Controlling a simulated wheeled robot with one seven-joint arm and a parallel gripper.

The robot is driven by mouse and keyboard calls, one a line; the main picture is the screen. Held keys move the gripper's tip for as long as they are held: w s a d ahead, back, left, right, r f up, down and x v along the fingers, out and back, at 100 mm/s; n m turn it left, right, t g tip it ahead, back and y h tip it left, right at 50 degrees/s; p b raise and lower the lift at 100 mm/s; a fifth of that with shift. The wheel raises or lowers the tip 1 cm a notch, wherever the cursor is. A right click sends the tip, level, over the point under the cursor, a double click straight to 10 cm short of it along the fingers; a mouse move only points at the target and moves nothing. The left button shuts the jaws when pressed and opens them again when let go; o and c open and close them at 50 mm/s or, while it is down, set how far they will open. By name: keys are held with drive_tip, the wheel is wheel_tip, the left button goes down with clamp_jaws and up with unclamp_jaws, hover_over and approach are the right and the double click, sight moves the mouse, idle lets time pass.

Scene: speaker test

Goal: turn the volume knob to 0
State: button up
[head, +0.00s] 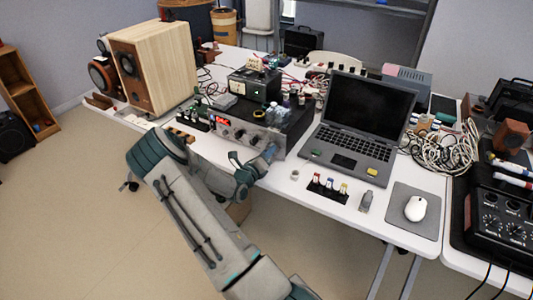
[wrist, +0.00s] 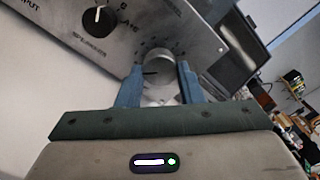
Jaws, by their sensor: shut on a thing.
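The amplifier (head: 238,131) with a silver front panel and a red display stands on the white table in the head view. In the wrist view its panel (wrist: 135,33) fills the upper part and looks tilted. A round silver knob (wrist: 159,66) with a dial scale around it sits between my fingertips, its dark mark pointing left. My gripper (wrist: 158,78) is shut on this knob, one blue finger on each side. In the head view my gripper (head: 269,153) is at the right end of the amplifier's front and hides the knob there.
A black knob (wrist: 98,19) with a white pointer sits left of the held knob. An open laptop (head: 345,141) stands close to the right of the amplifier. A wooden speaker (head: 153,70) stands at the left. A mouse (head: 415,209) and small connectors (head: 326,187) lie near the front edge.

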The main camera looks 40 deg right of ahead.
drive_tip(key=shift+s+f, duration=0.1)
drive_tip(key=shift+f, duration=0.05)
drive_tip(key=o, duration=1)
drive_tip(key=shift+c, duration=0.2)
drive_tip(key=v, duration=1.3)
drive_tip(key=shift+s+a+b, duration=0.2)
drive_tip(key=shift+a+b, duration=0.15)
drive_tip(key=shift+b, duration=0.1)
